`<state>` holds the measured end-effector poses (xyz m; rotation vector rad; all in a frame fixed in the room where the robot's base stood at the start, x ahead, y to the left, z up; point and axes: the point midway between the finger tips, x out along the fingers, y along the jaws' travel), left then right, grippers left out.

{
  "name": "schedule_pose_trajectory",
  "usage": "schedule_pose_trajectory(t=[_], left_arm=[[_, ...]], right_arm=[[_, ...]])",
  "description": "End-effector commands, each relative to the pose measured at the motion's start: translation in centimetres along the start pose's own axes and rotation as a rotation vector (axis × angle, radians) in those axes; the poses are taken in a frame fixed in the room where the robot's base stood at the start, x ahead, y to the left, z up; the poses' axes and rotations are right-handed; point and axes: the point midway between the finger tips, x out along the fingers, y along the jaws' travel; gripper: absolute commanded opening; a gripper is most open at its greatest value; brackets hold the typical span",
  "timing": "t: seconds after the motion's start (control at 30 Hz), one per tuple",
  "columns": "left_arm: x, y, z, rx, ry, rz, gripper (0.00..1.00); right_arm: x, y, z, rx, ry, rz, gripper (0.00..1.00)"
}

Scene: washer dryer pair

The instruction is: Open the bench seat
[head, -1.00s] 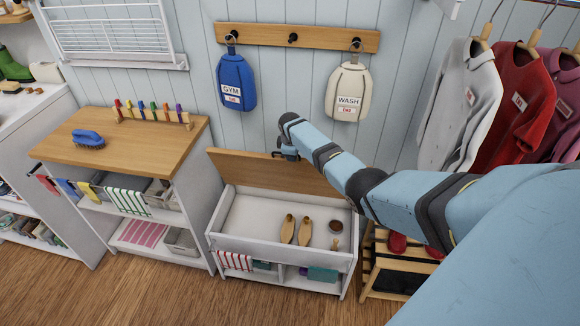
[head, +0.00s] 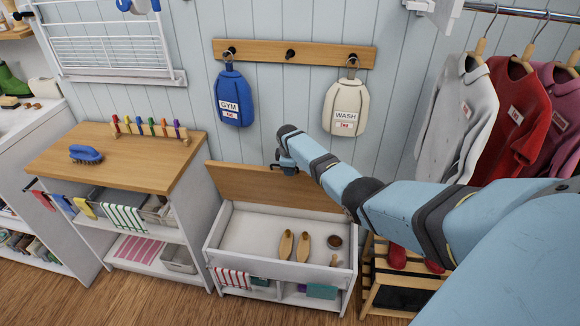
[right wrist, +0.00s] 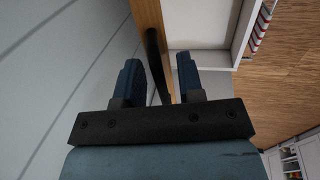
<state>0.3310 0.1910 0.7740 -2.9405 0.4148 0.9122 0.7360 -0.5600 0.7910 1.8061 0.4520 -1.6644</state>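The bench seat (head: 255,185) is a wooden lid on a white storage bench (head: 232,258). It stands raised, tilted back toward the wall, with the compartment uncovered. Inside lie a pair of tan shoes or shoe trees (head: 295,246), a round brown tin (head: 335,242) and a small brush-like item. My right gripper (head: 284,166) is at the lid's upper edge. In the right wrist view its two fingers (right wrist: 160,78) stand apart, on either side of a dark handle-like bar (right wrist: 156,62) by the wooden lid edge (right wrist: 148,20). My left gripper is not in view.
A wood-topped shelf unit (head: 130,157) with a blue brush stands left of the bench. A blue bag (head: 234,98) and a cream bag (head: 345,105) hang above the lid. A slatted shoe rack (head: 385,290) and hanging shirts (head: 460,115) are at right.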

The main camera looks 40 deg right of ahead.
Motion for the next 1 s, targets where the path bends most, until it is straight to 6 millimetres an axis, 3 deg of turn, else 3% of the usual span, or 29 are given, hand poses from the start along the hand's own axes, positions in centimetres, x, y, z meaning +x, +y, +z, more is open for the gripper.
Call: schedule_pose_trajectory(t=[0.17, 0.4, 0.7, 1.0], left_arm=[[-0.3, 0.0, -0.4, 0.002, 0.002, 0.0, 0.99], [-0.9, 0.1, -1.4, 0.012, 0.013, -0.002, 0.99], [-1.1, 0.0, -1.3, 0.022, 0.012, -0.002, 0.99], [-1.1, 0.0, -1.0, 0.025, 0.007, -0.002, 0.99]], right_arm=[[-1.1, 0.0, 0.0, -0.001, 0.001, 0.001, 0.35], [-6.1, 0.1, 0.0, -0.001, 0.001, 0.004, 0.35], [-12.0, 0.1, 0.0, -0.001, 0.001, 0.002, 0.35], [-13.8, 0.0, 0.0, 0.0, -0.001, 0.0, 0.35]])
